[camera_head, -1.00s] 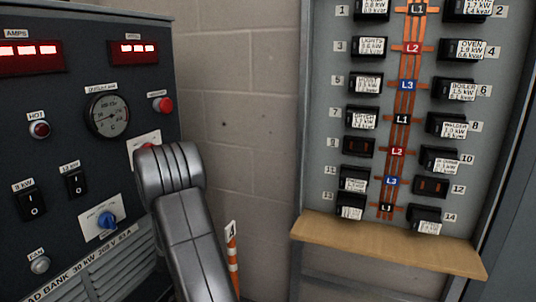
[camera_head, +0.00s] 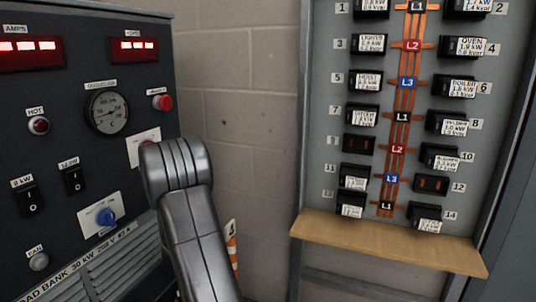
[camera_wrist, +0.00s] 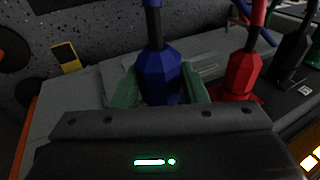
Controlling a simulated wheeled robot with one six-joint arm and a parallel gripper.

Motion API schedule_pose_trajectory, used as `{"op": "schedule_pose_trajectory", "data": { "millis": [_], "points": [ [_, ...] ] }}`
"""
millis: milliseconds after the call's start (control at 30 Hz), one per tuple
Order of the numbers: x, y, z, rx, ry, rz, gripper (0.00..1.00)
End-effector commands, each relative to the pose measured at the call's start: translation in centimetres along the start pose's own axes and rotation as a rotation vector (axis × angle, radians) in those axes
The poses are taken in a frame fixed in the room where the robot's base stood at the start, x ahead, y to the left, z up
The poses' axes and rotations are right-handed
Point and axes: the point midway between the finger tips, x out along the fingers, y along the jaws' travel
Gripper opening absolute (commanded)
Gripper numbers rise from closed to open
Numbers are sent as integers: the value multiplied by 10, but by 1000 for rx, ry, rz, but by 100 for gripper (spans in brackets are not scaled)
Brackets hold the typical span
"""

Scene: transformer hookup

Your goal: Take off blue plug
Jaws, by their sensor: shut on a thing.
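The blue plug (camera_wrist: 160,72) shows in the wrist view, upright, with a dark cable leaving its top. My gripper (camera_wrist: 158,90) has its two green fingers on either side of the plug and is shut on it. The plug's lower end is hidden behind the gripper body, so I cannot tell whether it is seated. A red plug (camera_wrist: 243,74) stands just to the right, apart from my fingers. In the head view my grey arm hides the gripper and the plugs.
A black plug (camera_wrist: 292,60) stands right of the red one. In the head view, a load bank panel (camera_head: 75,165) stands at the left and a breaker panel (camera_head: 330,110) at the right. A wooden shelf (camera_head: 390,242) juts out below the breakers.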

Motion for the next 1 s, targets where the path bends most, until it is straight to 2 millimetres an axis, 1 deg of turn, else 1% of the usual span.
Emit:
{"op": "schedule_pose_trajectory", "data": {
  "millis": [233, 700, 867, 1000],
  "points": [
    [0, 0, 3, 1, 0, 0, 0],
    [-4, 1, 40, 3, 1, 1, 0],
    [-6, 0, 48, 0, 0, 1, 0],
    [-6, 0, 50, 0, 0, 0, 0]
  ]
}}
